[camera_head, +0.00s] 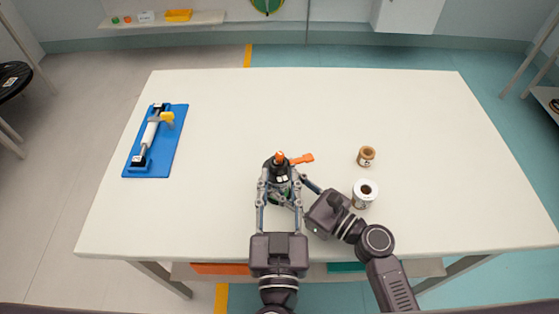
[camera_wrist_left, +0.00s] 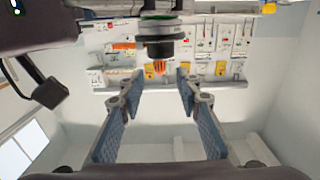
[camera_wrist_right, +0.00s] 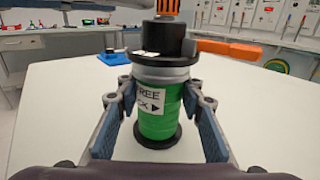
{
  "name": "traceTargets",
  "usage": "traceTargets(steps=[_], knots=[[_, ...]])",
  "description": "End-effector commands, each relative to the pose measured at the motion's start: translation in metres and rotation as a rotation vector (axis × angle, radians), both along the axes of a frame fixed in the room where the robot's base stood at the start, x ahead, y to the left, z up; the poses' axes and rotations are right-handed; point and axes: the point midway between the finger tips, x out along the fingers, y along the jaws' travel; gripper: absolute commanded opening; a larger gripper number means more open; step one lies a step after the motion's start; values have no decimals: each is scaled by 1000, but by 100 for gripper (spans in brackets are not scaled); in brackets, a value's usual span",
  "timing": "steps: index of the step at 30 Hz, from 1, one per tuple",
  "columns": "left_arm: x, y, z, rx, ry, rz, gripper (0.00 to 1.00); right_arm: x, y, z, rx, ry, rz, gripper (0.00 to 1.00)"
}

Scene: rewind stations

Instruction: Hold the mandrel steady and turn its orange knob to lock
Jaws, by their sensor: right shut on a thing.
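The mandrel (camera_head: 279,172) stands upright near the table's front, with a green body, grey ring and black cap. In the right wrist view the mandrel (camera_wrist_right: 158,122) carries a white label reading "FREE" and a partly hidden second word with an arrow. An orange bar (camera_wrist_right: 230,48) sticks out sideways from the cap, and an orange ribbed tip (camera_wrist_left: 159,67) rises on its axis. My right gripper (camera_wrist_right: 160,92) is shut on the mandrel's body from the right. My left gripper (camera_wrist_left: 160,82) is open, its fingers apart on either side of the mandrel's top in the head view.
A brown spool (camera_head: 366,156) and a white spool (camera_head: 364,194) stand right of the mandrel, the white one close to my right arm. A blue base (camera_head: 150,168) with a white roller and yellow handle lies at the left. The table's back and right are clear.

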Motion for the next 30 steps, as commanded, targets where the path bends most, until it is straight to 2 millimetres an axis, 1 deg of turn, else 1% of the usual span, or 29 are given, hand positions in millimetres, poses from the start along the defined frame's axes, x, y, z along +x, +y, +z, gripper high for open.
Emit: traceTargets(steps=[1, 3, 6, 10, 14, 23, 26, 30], knots=[[-12, 0, -1, 4, 3, -3, 31, 0, 0, 0, 1, 1, 1, 3], [-25, 0, -1, 2, 2, -3, 31, 0, 0, 0, 1, 1, 1, 3], [-39, 0, -1, 3, 2, -2, 31, 0, 0, 0, 1, 1, 1, 3], [-49, 1, 0, 0, 0, -1, 31, 0, 0, 0, 1, 1, 1, 3], [-52, 1, 0, 0, 0, 0, 31, 0, 0, 0, 0, 0, 1, 3], [-51, 2, -2, 2, 5, -5, 30, 0, 0, 0, 1, -1, 1, 3], [-49, 4, -11, 13, 28, -27, 30, 0, 0, 0, 1, 1, 1, 3], [-44, 13, -34, 36, 87, -99, 30, 0, 0, 0, 0, 0, 1, 3]])
